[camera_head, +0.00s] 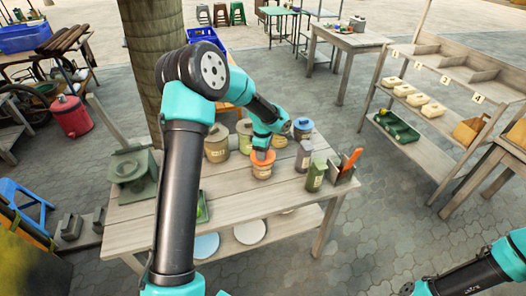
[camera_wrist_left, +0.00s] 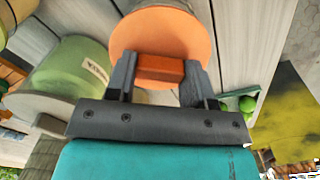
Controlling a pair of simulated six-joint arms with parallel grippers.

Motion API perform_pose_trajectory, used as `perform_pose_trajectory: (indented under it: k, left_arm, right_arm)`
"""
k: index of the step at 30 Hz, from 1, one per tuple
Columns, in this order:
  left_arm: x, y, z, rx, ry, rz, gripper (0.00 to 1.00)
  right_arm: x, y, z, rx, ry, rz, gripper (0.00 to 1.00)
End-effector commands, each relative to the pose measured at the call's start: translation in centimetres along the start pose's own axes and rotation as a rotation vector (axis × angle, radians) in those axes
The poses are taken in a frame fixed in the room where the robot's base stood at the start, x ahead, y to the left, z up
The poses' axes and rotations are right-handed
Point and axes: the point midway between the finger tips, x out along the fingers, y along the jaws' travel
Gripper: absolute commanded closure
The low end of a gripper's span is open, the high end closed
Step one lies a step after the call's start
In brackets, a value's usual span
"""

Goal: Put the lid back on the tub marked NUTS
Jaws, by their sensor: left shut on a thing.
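My left gripper (camera_head: 264,146) is shut on the bar handle (camera_wrist_left: 161,68) of an orange lid (camera_wrist_left: 165,33). In the head view it is directly over an orange tub (camera_head: 262,173) with a pale label among the tubs on the table. The label is too small to read. The lid is at or just above the tub's mouth; I cannot tell whether it is seated. In the left wrist view, the fingers (camera_wrist_left: 160,78) stand on either side of the handle. My right gripper is out of view; only part of that arm shows at lower right.
A tan tub (camera_head: 216,145) and a blue-topped tub (camera_head: 303,128) stand close by on the wooden table (camera_head: 130,225). A grey jar (camera_head: 304,156) and a green jar (camera_head: 316,177) are to the right. A green press-like object (camera_head: 130,168) is at left.

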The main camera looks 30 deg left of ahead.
Motion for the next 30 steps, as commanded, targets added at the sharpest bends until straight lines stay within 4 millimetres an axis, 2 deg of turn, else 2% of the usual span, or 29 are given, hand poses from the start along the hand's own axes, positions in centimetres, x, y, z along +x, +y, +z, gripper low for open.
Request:
perform_pose_trajectory:
  k: [5, 6, 15, 20, 26, 30]
  left_arm:
    - [0.00, 0.00, 0.00, 0.000, 0.000, 0.000, 0.74]
    - [-0.01, 0.00, 0.00, 0.000, 0.000, 0.000, 0.50]
    - [-0.01, 0.00, 0.00, 0.000, 0.000, 0.000, 0.22]
    - [0.00, 0.00, 0.00, 0.000, 0.000, 0.000, 0.21]
    - [0.00, 0.00, 0.00, 0.000, 0.000, 0.000, 0.02]
    - [0.00, 0.00, 0.00, 0.000, 0.000, 0.000, 0.00]
  right_arm:
    - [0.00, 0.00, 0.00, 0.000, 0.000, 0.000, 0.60]
    - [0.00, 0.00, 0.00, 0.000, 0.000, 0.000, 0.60]
    - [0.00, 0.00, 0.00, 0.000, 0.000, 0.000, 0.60]
    - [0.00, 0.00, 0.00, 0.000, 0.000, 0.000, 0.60]
    - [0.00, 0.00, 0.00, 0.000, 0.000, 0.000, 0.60]
    - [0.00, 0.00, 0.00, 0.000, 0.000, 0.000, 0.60]
